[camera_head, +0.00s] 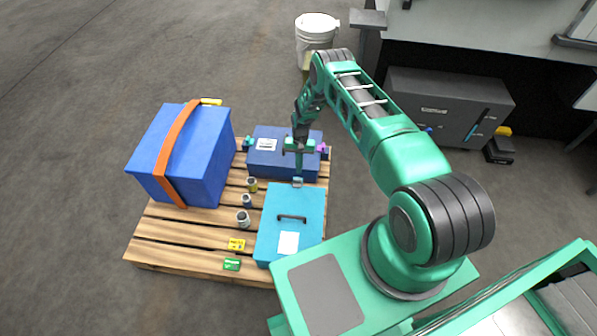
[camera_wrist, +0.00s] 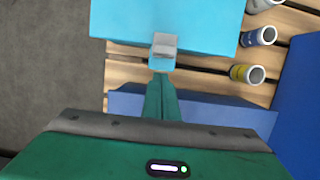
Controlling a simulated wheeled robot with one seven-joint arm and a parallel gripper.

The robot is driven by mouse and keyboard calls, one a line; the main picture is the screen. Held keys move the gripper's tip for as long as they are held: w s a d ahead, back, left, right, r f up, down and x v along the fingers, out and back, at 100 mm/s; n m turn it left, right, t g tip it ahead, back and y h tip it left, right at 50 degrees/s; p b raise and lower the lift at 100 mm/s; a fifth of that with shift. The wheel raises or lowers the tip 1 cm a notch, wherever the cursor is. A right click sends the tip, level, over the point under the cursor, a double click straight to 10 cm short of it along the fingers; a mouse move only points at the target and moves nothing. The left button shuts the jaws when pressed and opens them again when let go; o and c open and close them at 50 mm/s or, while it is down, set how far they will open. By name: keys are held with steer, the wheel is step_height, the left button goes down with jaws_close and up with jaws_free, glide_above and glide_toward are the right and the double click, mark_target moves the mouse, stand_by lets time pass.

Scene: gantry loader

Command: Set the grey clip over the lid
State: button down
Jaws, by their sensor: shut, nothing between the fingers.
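The light blue box (camera_head: 270,222) stands on the pallet, its lid carrying a dark handle (camera_head: 292,218) and a white label. Its lid (camera_wrist: 120,20) fills the top of the wrist view. The grey clip (camera_wrist: 164,43) sits at the lid's edge, its grey part lying over the rim above a light blue piece; it also shows small in the head view (camera_head: 297,182). My gripper (camera_head: 298,172) is shut and empty just outside that edge. In the wrist view its fingertips (camera_wrist: 163,78) point at the clip, close below it. Whether they touch it is unclear.
A dark blue box (camera_head: 265,160) stands behind my gripper, partly hidden by it. A large blue box (camera_head: 180,145) with an orange strap stands at left. Several small cans, such as one white-topped can (camera_head: 243,219), stand between. Yellow and green cards lie on the pallet (camera_head: 165,235).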

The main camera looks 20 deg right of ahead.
steer(key=w+v, duration=0.1)
steer(key=v, duration=0.9)
steer(key=shift+d, duration=0.4)
steer(key=shift+w, duration=0.15)
